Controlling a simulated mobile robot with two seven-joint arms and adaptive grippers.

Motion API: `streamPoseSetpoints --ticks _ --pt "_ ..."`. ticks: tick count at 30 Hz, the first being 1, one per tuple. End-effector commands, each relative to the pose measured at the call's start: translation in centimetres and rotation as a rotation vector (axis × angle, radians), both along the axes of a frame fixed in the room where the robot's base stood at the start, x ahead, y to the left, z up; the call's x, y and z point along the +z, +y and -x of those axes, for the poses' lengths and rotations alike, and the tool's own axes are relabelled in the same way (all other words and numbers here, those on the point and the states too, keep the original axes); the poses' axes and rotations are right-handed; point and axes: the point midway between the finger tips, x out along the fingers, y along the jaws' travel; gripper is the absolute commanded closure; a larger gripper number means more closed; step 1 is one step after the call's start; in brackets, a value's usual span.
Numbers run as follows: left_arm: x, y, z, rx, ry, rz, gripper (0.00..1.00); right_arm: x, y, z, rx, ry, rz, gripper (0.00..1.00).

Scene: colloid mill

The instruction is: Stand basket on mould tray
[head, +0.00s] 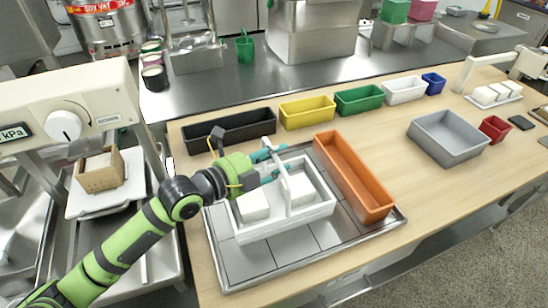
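A white basket (288,228) with an upright handle (287,180) and white blocks (254,205) inside is over the grey, line-marked mould tray (250,265) on the wooden table. Whether its base rests on the tray or hangs just above it, I cannot tell. My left gripper (274,162) is at the top of the handle, with its teal fingers visibly apart and the handle bar at the fingertips. Its fingers look open. My arm hides part of the basket's left side. My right gripper is not in view.
An orange bin (354,175) lies along the tray's right side, close to the basket. Black (230,128), yellow (307,112) and green (359,99) bins line the back. A grey bin (448,138) stands at right. Bare table lies between it and the orange bin.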

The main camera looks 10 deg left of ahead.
Motion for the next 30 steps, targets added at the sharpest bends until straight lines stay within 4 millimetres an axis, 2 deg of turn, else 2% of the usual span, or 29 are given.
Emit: streamPoseSetpoints --ticks 7,10,23,30 --pt "0.4 0.0 0.0 0.0 -0.001 0.001 0.59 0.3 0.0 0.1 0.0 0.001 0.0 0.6" --pt "0.2 0.7 0.7 0.0 -0.002 -0.004 0.59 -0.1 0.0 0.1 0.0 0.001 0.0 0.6" --pt "1.5 5.4 7.1 -0.003 0.003 -0.008 0.59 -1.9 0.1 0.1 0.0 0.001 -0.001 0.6" --pt "2.0 6.9 8.7 0.003 0.003 -0.002 0.59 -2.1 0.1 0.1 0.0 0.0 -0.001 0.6"
